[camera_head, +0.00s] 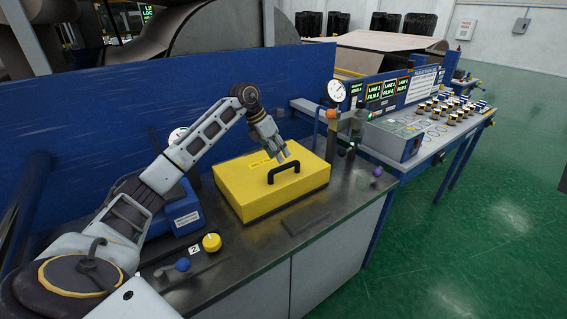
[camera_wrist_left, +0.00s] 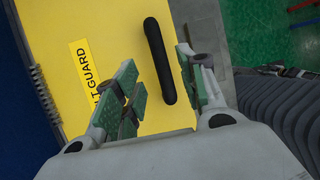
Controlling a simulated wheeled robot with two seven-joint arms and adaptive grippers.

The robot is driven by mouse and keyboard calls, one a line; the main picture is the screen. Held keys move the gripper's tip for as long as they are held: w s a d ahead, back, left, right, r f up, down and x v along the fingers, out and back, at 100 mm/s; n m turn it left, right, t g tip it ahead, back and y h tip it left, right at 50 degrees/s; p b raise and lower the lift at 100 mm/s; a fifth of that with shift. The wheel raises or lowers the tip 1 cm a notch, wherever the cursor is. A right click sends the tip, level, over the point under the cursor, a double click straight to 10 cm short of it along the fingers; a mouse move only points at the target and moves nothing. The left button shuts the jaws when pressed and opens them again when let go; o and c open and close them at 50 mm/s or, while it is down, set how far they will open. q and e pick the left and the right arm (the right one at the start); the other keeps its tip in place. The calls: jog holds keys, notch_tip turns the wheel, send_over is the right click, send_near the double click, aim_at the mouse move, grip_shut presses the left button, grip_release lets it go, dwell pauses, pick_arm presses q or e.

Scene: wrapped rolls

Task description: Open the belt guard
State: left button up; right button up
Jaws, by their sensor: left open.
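The belt guard (camera_head: 262,199) is a yellow box-shaped cover, lying shut on the dark bench top. Its black handle (camera_head: 283,171) stands up from its top near the front edge. In the left wrist view the yellow guard (camera_wrist_left: 112,25) fills the middle, with a label partly reading "GUARD" and the black handle (camera_wrist_left: 159,60). My left gripper (camera_head: 282,156) is open just above the guard. In the left wrist view its green-padded fingers (camera_wrist_left: 162,90) lie on either side of the handle's lower part. I cannot tell whether they touch it. My right gripper is not in view.
A yellow knob (camera_head: 212,242) and a blue knob (camera_head: 183,264) are on the bench left of the guard. A blue wall (camera_head: 100,110) rises behind.

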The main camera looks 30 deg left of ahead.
pick_arm(q)
jog(key=x, duration=0.3)
jog(key=shift+f, duration=0.25)
jog(key=shift+w+d+f, duration=0.25)
jog(key=shift+f, duration=0.3)
jog(key=shift+d+f, duration=0.1)
jog(key=shift+f, duration=0.15)
jog(key=shift+c, duration=0.9)
jog(key=c, duration=0.7)
grip_shut()
jog(key=shift+w+r+p, duration=0.1)
jog(key=shift+r+p, duration=0.1)
jog(key=shift+p, duration=0.1)
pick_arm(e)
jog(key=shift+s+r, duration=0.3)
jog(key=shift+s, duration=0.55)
